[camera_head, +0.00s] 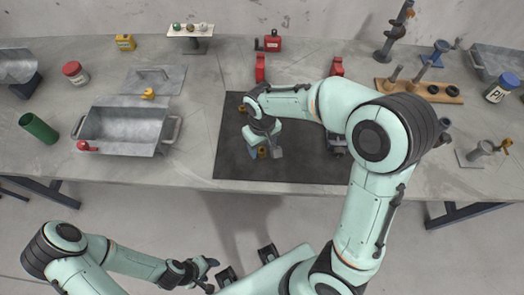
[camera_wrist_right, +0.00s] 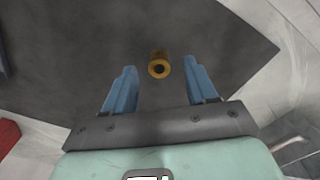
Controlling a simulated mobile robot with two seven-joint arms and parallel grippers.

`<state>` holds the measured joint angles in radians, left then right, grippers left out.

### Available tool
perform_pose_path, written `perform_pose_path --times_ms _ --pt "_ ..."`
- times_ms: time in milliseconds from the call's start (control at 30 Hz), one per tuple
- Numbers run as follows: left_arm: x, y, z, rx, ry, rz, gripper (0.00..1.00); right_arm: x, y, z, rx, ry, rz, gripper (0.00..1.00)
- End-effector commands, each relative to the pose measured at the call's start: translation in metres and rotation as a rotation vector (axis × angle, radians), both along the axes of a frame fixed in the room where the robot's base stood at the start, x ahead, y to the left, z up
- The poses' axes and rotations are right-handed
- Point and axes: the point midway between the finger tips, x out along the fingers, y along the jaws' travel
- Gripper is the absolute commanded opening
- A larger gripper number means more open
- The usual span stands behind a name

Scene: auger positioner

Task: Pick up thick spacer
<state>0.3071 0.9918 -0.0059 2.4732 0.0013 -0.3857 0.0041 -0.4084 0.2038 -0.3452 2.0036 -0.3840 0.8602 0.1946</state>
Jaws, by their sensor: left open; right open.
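A short brass-coloured cylinder with a dark hole, which appears to be the thick spacer (camera_wrist_right: 159,68), stands on the dark mat in the right wrist view. In the head view it is a small yellow spot (camera_head: 262,153) by my right gripper (camera_head: 265,152). My right gripper is open, and its two blue fingers (camera_wrist_right: 159,72) show to either side of the spacer in the wrist view. I cannot tell whether the fingertips are down at its height. My left gripper (camera_head: 207,271) is open and empty, low in front of the table.
The dark mat (camera_head: 232,165) covers the table's middle. A grey metal tray (camera_head: 120,128) stands left, with a green cylinder (camera_head: 38,128) beyond it. A wooden rack (camera_head: 420,90) with posts and dark rings is at right. Two red blocks (camera_head: 260,68) stand behind the mat.

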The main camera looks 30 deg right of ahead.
Motion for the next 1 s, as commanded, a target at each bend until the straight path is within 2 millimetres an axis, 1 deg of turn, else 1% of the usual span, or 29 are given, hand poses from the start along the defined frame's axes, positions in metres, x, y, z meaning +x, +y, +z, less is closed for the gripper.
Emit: perform_pose_path --times_ms 33,100,367,467,500,533,567,867,1000 --pt "-0.0008 0.0 -0.0014 0.0 0.001 0.0 0.6 -0.0004 -0.0006 -0.0075 -0.001 0.003 -0.001 0.57" --pt "-0.0011 0.0 -0.0019 0.0 0.001 0.0 0.6 -0.0002 -0.0007 -0.013 -0.001 0.002 -0.001 0.57" --pt "-0.001 0.0001 -0.0017 0.0 0.001 0.0 0.6 0.0004 -0.0008 -0.015 0.0 -0.001 -0.001 0.57" --pt "-0.001 0.0 -0.0017 0.0 0.001 0.0 0.6 0.0004 -0.0008 -0.0149 0.0 -0.001 -0.001 0.28" --pt "-0.001 0.0 -0.0017 0.0 0.001 0.0 0.6 0.0004 -0.0008 -0.0149 0.0 -0.001 -0.001 0.14" --pt "-0.001 0.0 -0.0017 0.0 0.001 0.0 0.6 0.0004 -0.0008 -0.0148 0.0 -0.001 -0.001 0.05" --pt "-0.001 0.0 -0.0017 0.0 0.001 0.0 0.6 0.0004 -0.0008 -0.0148 0.0 -0.001 -0.001 0.0" --pt "-0.0009 0.0 -0.0016 0.0 0.001 0.0 0.6 0.0006 -0.0008 -0.0137 0.0 -0.002 -0.001 0.0" --pt "-0.0001 0.0001 -0.0003 0.0 0.0 0.0 0.6 0.001 -0.0005 -0.0062 0.0 -0.003 -0.001 0.0"
